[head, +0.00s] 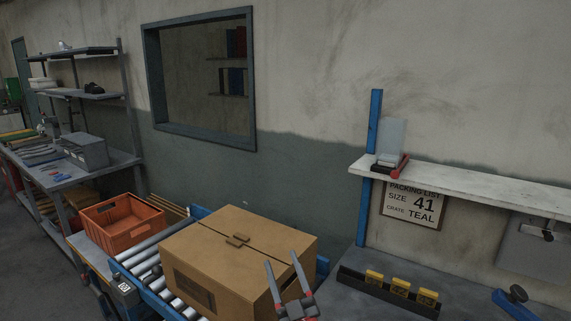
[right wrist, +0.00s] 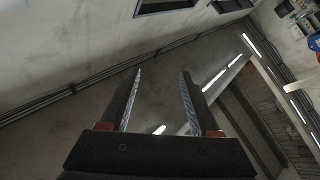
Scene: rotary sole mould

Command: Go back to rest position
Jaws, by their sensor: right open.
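My right gripper (head: 289,282) shows at the bottom of the head view, in front of the right side of a closed cardboard box. Its two fingers point up and stand apart, with nothing between them. In the right wrist view the same gripper (right wrist: 158,85) is open and empty, and the room's wall and ceiling show beyond its fingers. My left gripper is not in the head view.
The cardboard box (head: 235,250) sits on a roller conveyor (head: 140,262). An orange crate (head: 122,222) stands left of it. At right, a bench holds a black rack with yellow blocks (head: 400,287), below a white shelf (head: 470,184) and a packing list (head: 412,205).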

